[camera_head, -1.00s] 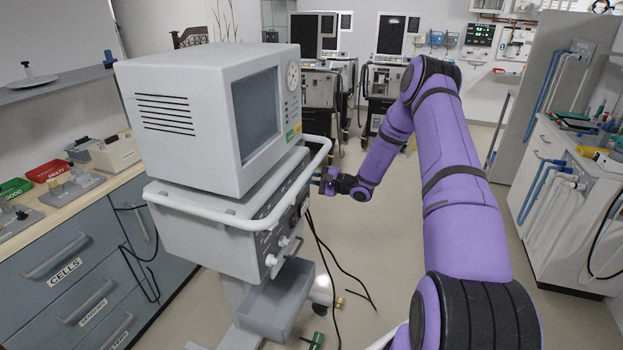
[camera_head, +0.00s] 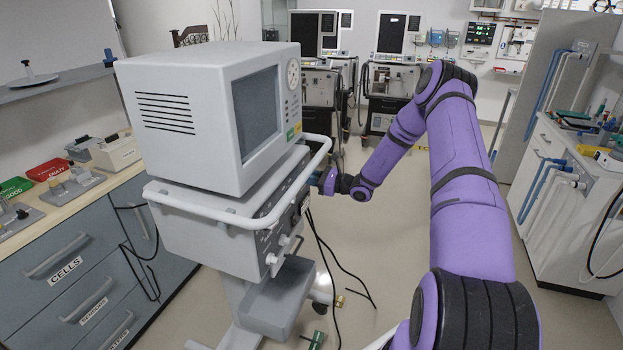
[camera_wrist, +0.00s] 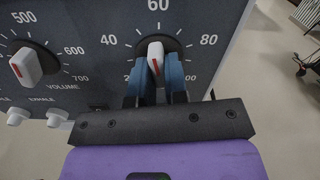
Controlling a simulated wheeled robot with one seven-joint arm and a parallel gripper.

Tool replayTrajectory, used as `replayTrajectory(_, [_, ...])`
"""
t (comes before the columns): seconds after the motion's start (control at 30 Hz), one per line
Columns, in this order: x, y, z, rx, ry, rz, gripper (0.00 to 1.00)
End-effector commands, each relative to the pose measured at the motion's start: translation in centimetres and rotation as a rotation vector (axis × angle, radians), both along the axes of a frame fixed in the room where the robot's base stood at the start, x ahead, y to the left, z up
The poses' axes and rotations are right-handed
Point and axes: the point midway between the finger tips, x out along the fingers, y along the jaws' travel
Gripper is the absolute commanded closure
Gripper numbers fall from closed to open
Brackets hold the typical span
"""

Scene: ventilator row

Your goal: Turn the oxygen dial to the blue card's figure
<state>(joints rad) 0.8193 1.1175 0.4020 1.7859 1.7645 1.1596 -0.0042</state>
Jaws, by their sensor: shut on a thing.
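The oxygen dial (camera_wrist: 156,49) shows in the wrist view as a white knob with a red line on a dark round plate. Its scale reads 40, 60 and 80, with the end figures partly covered by the fingers. The red line points up, close to 60. My gripper (camera_wrist: 154,72) has its blue fingers shut on the knob, one on each side. In the head view my gripper (camera_head: 326,181) is at the front panel of the ventilator (camera_head: 210,232), and the dial cannot be made out there. I cannot make out a blue card in either view.
A volume knob (camera_wrist: 27,66) sits left of the dial, with small white knobs below it. A white rail (camera_head: 232,222) runs around the ventilator. Black cables hang below the panel.

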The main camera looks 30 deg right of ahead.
Motion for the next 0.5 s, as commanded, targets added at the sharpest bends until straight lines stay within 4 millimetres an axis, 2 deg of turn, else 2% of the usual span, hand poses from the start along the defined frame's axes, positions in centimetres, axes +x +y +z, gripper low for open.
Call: replayTrajectory(0.5, [-0.11,0.06,-0.14,0.142,0.112,0.000,1.00])
